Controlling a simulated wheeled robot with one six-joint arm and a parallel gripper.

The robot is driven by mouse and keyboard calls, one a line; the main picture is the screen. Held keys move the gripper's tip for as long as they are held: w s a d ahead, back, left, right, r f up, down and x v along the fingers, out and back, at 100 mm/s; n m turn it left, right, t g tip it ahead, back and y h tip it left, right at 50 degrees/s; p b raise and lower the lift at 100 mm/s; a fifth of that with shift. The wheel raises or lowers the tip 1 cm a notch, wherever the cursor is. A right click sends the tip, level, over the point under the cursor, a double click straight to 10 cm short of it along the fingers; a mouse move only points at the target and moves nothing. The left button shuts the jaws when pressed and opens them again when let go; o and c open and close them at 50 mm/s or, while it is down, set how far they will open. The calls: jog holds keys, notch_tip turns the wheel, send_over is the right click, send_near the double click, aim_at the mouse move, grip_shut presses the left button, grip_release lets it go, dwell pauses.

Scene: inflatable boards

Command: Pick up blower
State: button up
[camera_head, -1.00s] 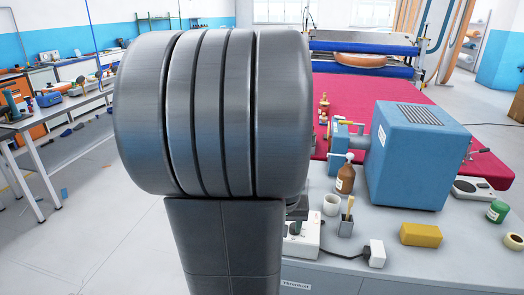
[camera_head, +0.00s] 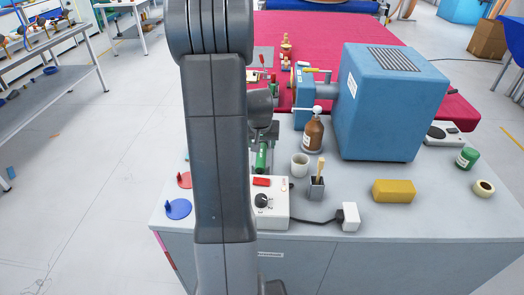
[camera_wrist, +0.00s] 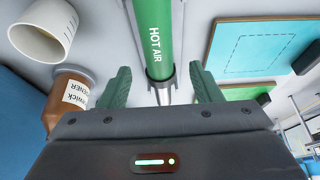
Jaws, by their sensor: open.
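The blower (camera_wrist: 157,35) is a green tube marked HOT AIR. In the wrist view it stands out from the top edge, in line with the gap between my fingers, and rests in a grey metal holder (camera_wrist: 162,87). My gripper (camera_wrist: 160,82) is open, with one green finger on each side of the blower's near end and a gap on both sides. In the head view the blower (camera_head: 261,157) shows as a green piece on the bench behind a control box. My arm hides part of that area, and my fingers cannot be made out there.
A brown bottle (camera_head: 312,134), white cup (camera_head: 300,164) and brush pot (camera_head: 316,187) stand close to the right. A white control box (camera_head: 270,203) with a knob sits in front. A large blue machine (camera_head: 392,105) stands further right. The grey bench (camera_head: 430,200) has free room at front right.

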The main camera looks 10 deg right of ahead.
jog(key=shift+p+x, duration=0.5)
jog(key=shift+x, duration=2.7)
jog(key=shift+s+f, duration=0.1)
jog(key=shift+s, duration=0.1)
jog(key=shift+c, duration=0.5)
jog(key=c, duration=1)
